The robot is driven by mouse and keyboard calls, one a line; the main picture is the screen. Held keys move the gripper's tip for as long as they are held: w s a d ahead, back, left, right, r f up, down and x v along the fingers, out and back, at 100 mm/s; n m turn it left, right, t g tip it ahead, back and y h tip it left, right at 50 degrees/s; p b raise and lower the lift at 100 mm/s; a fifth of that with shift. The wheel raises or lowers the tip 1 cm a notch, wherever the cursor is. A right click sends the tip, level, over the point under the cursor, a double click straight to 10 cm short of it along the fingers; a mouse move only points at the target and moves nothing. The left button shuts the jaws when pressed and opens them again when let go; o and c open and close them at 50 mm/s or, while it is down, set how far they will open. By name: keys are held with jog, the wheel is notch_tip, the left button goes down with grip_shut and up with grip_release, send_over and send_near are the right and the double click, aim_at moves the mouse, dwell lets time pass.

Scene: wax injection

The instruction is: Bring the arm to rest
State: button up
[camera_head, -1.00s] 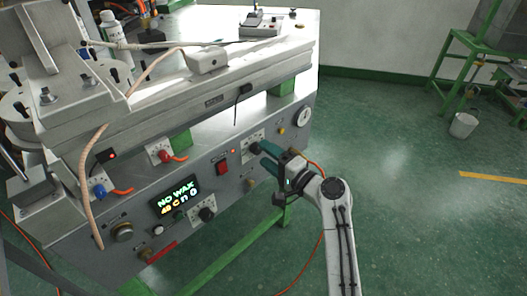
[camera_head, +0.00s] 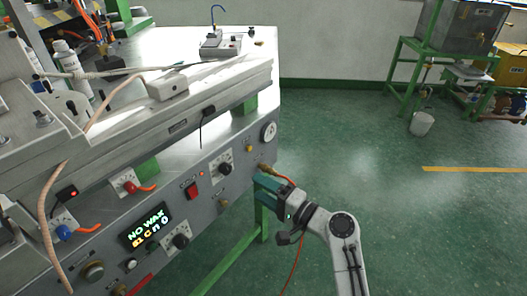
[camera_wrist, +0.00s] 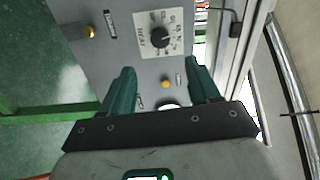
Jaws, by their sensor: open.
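My gripper (camera_head: 266,190) is in front of the right end of the wax machine's panel (camera_head: 205,215) in the head view. In the wrist view, my gripper (camera_wrist: 160,88) shows two green fingers spread apart with nothing between them. The dial also shows in the head view (camera_head: 224,168). I cannot tell how close the fingertips are to the panel. My white arm comes up from the bottom right.
The display (camera_head: 146,226) reads "NO WAX". A red switch (camera_head: 193,191), several knobs and a gauge (camera_head: 268,131) are on the panel. An orange hose hangs by my gripper. Green floor (camera_head: 350,130) is open to the right, with a bucket (camera_head: 421,123) farther back.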

jog(key=s+d+f+n+g+h, duration=0.2)
jog(key=s+d+f+h, duration=0.1)
jog(key=s+d+f, duration=0.4)
jog(key=s+d+f+n+g+h, duration=0.2)
jog(key=s+d+f+h, duration=0.3)
jog(key=s, duration=0.5)
jog(key=s+d+f+n+g+h, duration=0.25)
jog(key=s+d+f, duration=0.25)
jog(key=s+d, duration=0.3)
jog(key=s+d+r+g+h, duration=0.1)
jog(key=s+d+h, duration=0.15)
jog(key=s, duration=0.45)
jog(key=s+d+g+h, duration=0.1)
jog(key=s+d+g, duration=0.1)
jog(key=s+d, duration=0.3)
notch_tip(320, 180, up, 13)
jog(key=s+p, duration=0.2)
jog(key=p, duration=1)
jog(key=shift+f+h, duration=0.15)
jog(key=shift+h, duration=0.15)
